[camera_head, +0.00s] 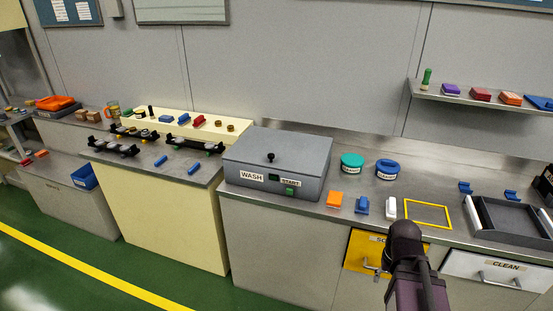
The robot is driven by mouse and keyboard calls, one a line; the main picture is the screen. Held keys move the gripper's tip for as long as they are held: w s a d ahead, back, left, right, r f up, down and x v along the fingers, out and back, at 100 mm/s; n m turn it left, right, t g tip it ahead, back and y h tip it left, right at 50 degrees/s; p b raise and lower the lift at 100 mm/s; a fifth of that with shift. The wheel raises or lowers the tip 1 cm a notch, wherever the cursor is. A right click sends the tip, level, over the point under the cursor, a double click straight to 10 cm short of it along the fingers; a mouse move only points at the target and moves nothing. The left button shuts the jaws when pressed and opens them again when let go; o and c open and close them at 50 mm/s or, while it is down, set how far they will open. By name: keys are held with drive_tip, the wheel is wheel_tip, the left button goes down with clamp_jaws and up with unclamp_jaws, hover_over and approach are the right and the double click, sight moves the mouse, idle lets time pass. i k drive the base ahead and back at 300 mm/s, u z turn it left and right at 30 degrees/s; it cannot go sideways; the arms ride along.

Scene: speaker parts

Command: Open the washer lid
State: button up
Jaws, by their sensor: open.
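The washer (245,187) is a grey box on the steel counter, labelled WASH on its front. Its flat grey lid (300,150) is shut and lies level on top. A black knob (270,157) stands up from the lid. A green button (290,191) and a small dark display (274,178) are on the front, with a small label beside them. A dark part of my own arm rises at the lower right, in front of the counter and apart from the washer. I cannot make out my gripper's fingers in this view.
A yellow frame (428,207) and dark tray (505,217) lie further right. The lid's top is clear around the knob.

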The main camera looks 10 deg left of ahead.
sight(297, 153)
drive_tip(key=u, duration=0.1)
drive_tip(key=i, duration=0.95)
drive_tip(key=z, duration=0.1)
